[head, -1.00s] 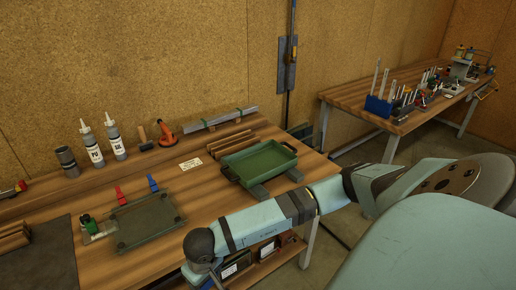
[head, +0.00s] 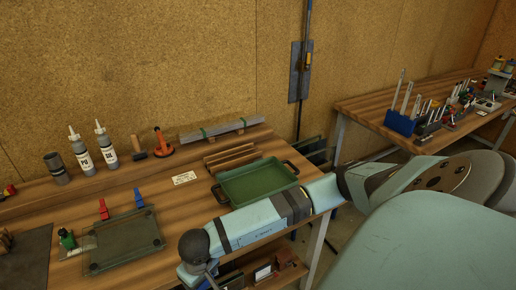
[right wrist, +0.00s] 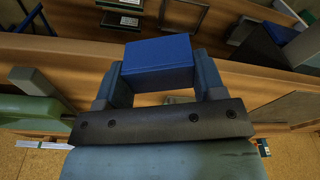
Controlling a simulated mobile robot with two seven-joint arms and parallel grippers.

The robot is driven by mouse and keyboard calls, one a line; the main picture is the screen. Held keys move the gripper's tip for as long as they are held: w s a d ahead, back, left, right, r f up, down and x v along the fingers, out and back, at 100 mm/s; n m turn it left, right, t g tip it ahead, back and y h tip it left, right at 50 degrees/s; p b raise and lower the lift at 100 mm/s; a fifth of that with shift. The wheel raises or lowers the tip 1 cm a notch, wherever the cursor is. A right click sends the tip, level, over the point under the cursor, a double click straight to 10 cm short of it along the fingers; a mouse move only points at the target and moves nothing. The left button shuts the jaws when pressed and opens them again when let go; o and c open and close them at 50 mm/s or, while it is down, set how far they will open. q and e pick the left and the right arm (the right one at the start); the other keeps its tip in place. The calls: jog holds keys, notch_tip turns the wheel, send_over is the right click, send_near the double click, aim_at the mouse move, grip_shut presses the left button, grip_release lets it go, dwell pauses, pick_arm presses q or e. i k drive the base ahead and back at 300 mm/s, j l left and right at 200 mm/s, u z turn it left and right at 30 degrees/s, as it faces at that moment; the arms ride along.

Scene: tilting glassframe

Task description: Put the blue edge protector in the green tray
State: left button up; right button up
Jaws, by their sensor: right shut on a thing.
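The green tray (head: 257,183), with a raised rim and dark handles, sits on the near bench toward its right end. My right arm crosses in front of it along the bench's front edge. My right gripper (right wrist: 160,80) is shut on a blue block, the blue edge protector (right wrist: 157,52), held between its two fingers. A green surface at the left of the right wrist view, which looks like the tray (right wrist: 28,108), lies to the side of the gripper. In the head view the held block is hidden. My left gripper is not in view.
Wooden strips (head: 231,158) lie behind the tray. Bottles (head: 81,152) stand at the back left. A second bench (head: 385,112) stands at the right.

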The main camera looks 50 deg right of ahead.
aim_at(254, 192)
jog(key=k+l, duration=0.1)
jog(key=l, duration=0.35)
jog(key=k+l+u, duration=0.15)
jog(key=l, duration=0.75)
jog(key=k+l+u, duration=0.15)
jog(key=l, duration=0.3)
